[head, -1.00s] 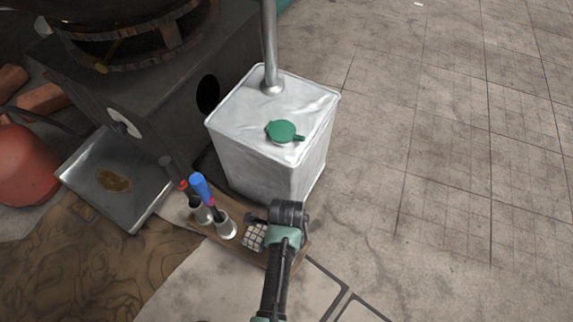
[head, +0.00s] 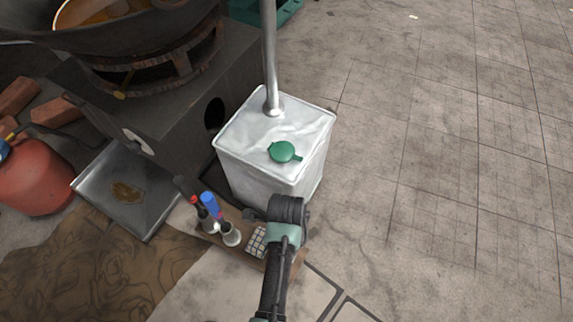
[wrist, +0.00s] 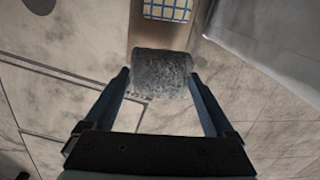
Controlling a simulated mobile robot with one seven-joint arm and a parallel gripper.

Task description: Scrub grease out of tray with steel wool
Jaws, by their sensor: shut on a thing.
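The metal tray (head: 155,205) lies flat on the floor at the left in the head view, with a brown grease patch (head: 125,192) on its bottom. My gripper (wrist: 159,78) is shut on the grey, fuzzy steel wool (wrist: 162,72), which sits between its two fingers in the wrist view. My arm is to the right of the tray, over the right end of a wooden board (head: 240,247). In the head view my wrist hides the fingertips and the steel wool.
Two bottle-like holders with red and blue handled tools (head: 210,203) and a checkered pad (head: 257,242) stand on the board between arm and tray. A tall metal can (head: 270,150) is behind. A stove block, red cylinder (head: 38,178) and bricks border the tray.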

